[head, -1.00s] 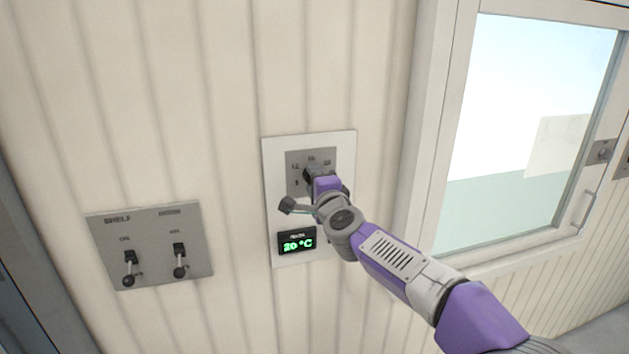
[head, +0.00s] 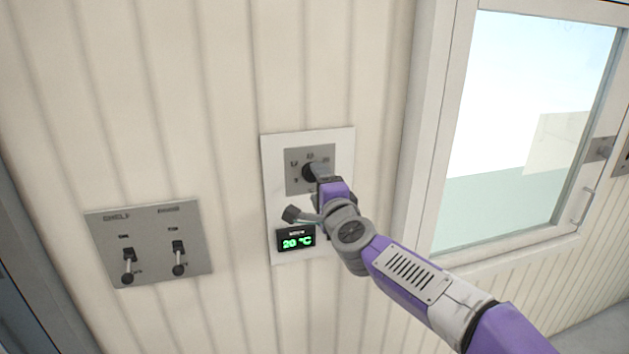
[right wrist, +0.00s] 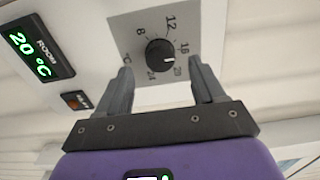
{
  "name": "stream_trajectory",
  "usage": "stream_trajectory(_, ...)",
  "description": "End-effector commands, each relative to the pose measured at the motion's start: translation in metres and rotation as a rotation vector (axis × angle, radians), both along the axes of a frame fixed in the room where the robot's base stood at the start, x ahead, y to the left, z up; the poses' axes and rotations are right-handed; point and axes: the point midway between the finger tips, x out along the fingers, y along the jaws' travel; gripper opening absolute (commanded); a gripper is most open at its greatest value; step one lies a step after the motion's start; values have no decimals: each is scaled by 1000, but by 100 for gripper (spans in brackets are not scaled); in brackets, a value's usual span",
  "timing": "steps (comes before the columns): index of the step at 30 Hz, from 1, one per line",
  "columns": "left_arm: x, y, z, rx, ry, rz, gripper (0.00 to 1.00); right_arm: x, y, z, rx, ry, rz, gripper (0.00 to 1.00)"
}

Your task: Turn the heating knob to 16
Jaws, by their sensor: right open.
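The black heating knob (right wrist: 160,52) sits on a grey dial plate marked 8, 12, 16, 20 and 24; its pointer direction is too small to read surely. In the head view the knob (head: 309,172) is partly covered by my right gripper (head: 322,182). In the right wrist view my right gripper (right wrist: 161,68) is open and empty, with a finger to each side below the knob, apart from it. The room display (head: 296,239) reads 20 °C in green; it also shows in the right wrist view (right wrist: 37,50). My left gripper is not in view.
A grey switch panel (head: 150,212) with two black levers is on the wall at the left. A small orange-lit switch (right wrist: 76,100) is below the display. A framed window (head: 520,130) is at the right. The ribbed wall between the panels is clear.

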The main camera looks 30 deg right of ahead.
Motion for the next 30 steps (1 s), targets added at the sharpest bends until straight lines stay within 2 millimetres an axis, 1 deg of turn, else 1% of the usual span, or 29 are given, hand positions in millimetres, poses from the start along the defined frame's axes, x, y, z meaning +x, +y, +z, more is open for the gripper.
stream_trajectory(1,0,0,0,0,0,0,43,-9,2,1,0,-2,1,68)
stream_trajectory(3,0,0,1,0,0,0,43,-17,5,1,0,-1,1,68)
stream_trajectory(8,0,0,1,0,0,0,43,-30,8,0,0,0,2,68)
stream_trajectory(12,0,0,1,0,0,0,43,-32,9,0,0,1,2,68)
stream_trajectory(25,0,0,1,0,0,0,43,-32,8,-1,-1,2,2,68)
stream_trajectory(26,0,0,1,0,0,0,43,-31,9,-3,-2,7,3,68)
stream_trajectory(28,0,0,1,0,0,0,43,-25,11,-15,-16,32,10,68)
stream_trajectory(29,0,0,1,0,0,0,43,-21,13,-24,-26,51,15,68)
stream_trajectory(30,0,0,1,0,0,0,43,-14,16,-40,-43,86,25,68)
